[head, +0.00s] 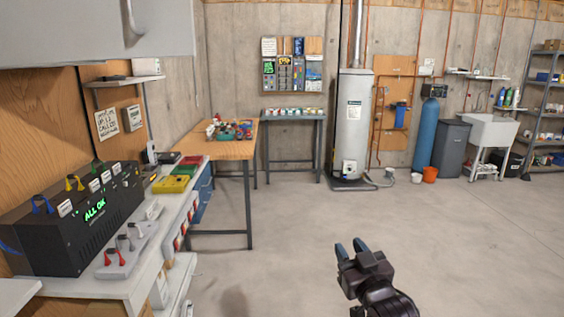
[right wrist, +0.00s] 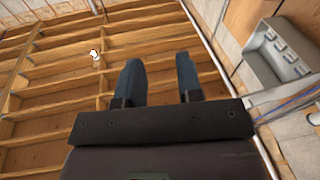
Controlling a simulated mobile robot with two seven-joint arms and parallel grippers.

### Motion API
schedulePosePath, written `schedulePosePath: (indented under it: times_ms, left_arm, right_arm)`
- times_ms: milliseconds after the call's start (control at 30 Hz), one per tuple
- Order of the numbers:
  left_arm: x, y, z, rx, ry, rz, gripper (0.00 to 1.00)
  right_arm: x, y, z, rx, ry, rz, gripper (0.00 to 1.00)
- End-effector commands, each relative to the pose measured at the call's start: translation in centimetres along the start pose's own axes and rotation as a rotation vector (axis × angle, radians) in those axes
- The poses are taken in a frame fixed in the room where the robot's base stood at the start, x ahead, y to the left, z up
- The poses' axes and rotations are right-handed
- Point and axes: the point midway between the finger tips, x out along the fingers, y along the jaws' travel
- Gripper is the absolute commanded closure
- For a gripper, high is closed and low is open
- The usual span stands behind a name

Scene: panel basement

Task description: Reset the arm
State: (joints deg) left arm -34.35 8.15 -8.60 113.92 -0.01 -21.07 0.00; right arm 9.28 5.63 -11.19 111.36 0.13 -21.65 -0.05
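My right gripper (head: 350,247) is raised over the open floor at the lower middle of the head view. Its two blue-tipped fingers are apart, with nothing between them. In the right wrist view the same fingers (right wrist: 160,80) stand apart and point up toward the wooden ceiling joists (right wrist: 55,80). My left gripper does not show in either view.
A bench (head: 150,262) on the left holds a black panel box (head: 85,225) reading "ALL OK". A wooden table (head: 228,150) stands behind it. A water heater (head: 354,120) and blue tank (head: 425,135) line the back wall. The concrete floor (head: 460,240) is clear.

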Motion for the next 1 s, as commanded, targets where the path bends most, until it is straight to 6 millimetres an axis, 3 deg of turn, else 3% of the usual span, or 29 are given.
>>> schedulePosePath:
  times_ms: [33, 300, 600, 700, 800, 1000]
  left_arm:
    - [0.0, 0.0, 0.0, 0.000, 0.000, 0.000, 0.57]
    - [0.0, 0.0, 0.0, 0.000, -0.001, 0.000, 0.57]
    - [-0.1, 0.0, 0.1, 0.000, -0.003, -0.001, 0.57]
    - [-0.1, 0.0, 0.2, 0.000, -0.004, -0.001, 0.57]
    - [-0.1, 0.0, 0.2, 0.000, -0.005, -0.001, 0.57]
    - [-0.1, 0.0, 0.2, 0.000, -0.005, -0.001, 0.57]
  right_arm:
    - [-1.9, 0.7, 2.5, 0.006, -0.045, 0.017, 0.67]
    - [-12.0, 2.9, 13.2, 0.032, -0.274, 0.092, 0.67]
    - [-25.7, 3.5, 22.5, 0.061, -0.548, 0.157, 0.67]
    - [-29.4, 3.3, 24.3, 0.070, -0.617, 0.169, 0.67]
    - [-31.9, 3.0, 25.4, 0.077, -0.663, 0.177, 0.67]
    - [-33.7, 2.8, 26.0, 0.083, -0.695, 0.183, 0.67]
